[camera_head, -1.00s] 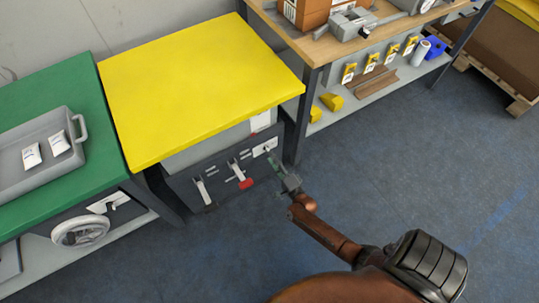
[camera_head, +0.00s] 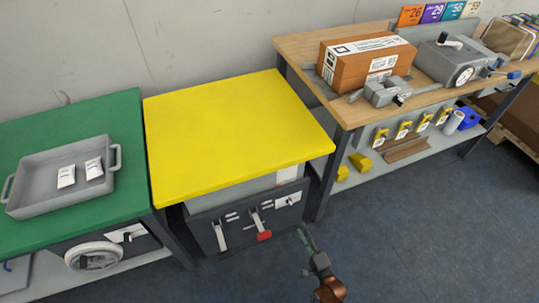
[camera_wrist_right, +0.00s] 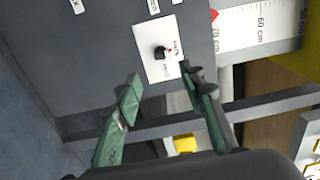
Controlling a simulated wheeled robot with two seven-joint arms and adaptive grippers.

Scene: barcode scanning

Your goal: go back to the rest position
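My right gripper (camera_head: 308,241) is at the lower middle of the head view, in front of the dark panel (camera_head: 238,224) under the yellow table top. The right wrist view shows its two green fingers (camera_wrist_right: 158,95) spread apart with nothing between them. Beyond the fingertips is a white plate with a black knob (camera_wrist_right: 160,52) on the grey panel; the fingers appear clear of it. The same plate with knob (camera_head: 288,200) shows at the panel's right end in the head view. My left gripper is not in view.
The yellow table (camera_head: 235,135) stands between a green table (camera_head: 75,150) with a grey tray (camera_head: 30,198) holding two white packets, and a wooden bench (camera_head: 300,48) bearing a brown box (camera_head: 365,66) and grey devices. The blue floor (camera_head: 420,220) at the lower right is open.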

